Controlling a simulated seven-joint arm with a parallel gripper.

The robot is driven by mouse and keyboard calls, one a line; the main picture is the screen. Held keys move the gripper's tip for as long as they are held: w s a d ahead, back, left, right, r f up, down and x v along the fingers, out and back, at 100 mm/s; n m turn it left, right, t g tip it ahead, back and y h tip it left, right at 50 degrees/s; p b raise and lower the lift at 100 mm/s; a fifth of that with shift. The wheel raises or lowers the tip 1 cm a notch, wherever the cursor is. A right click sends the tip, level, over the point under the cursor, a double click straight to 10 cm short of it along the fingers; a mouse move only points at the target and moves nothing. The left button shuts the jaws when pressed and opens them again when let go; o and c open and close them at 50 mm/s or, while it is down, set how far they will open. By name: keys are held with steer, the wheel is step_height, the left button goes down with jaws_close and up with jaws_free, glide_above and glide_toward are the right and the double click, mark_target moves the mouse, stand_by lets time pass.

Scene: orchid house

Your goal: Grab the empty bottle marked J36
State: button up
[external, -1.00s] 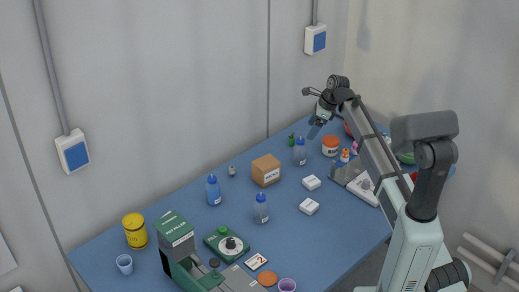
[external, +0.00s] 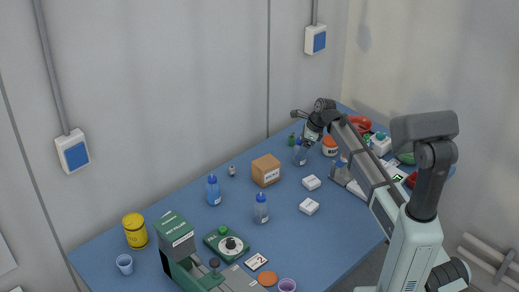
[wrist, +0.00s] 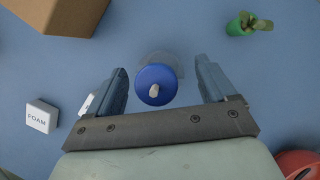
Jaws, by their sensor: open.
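Three blue-capped squeeze bottles stand upright on the blue bench: a left one (external: 213,192) that looks blue-filled, a middle one (external: 261,210), and a far one (external: 299,156) near my gripper. Their marks are too small to read, so I cannot tell which is J36. My gripper (external: 307,142) is above and close to the far bottle, partly hiding its top. In the wrist view, my gripper's open fingers (wrist: 162,78) stand on either side of a bottle's blue cap (wrist: 154,87), with gaps on both sides. The clear body shows faintly beyond the cap.
A cardboard box (external: 266,170) stands left of the far bottle. A small green item (external: 291,140) is just behind it, and an orange-and-white jar (external: 329,146) is to its right. Two small white boxes (external: 311,182) lie in front. A FOAM box (wrist: 41,116) shows in the wrist view.

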steer(key=shift+a+f, duration=0.3)
steer(key=shift+f, duration=0.35)
steer(key=c, duration=1.1)
steer(key=shift+r, duration=0.15)
